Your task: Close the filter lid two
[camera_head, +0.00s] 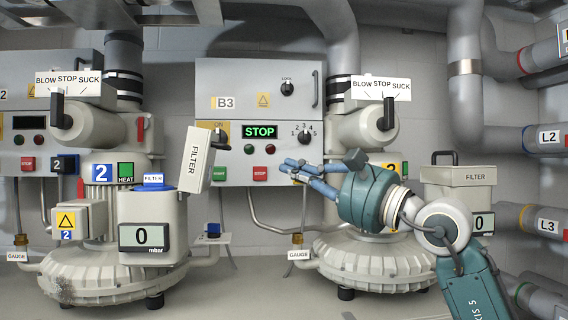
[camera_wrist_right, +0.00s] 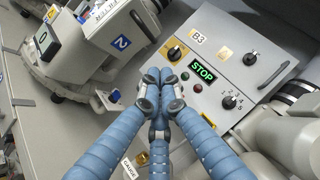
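The lid of filter two (camera_head: 195,160), a pale box-shaped cover marked FILTER, stands open and tilted at the right of its housing. The filter two housing (camera_head: 168,210) has a blue rim on top and a gauge display (camera_head: 144,237) reading 0. Part of the housing shows at the upper left of the wrist view, with its display (camera_wrist_right: 46,39). My right gripper (camera_head: 291,168) is to the right of the lid, apart from it, in front of the B3 panel. Its blue fingers converge with their tips together (camera_wrist_right: 157,78), empty. My left gripper is not in view.
The B3 control panel (camera_head: 232,82) stands behind my right gripper. Blower two (camera_head: 95,262) is at left, and another blower (camera_head: 375,262) lies below my right arm. A second filter box (camera_head: 464,176) at right has its lid shut. Pipes run along the right wall.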

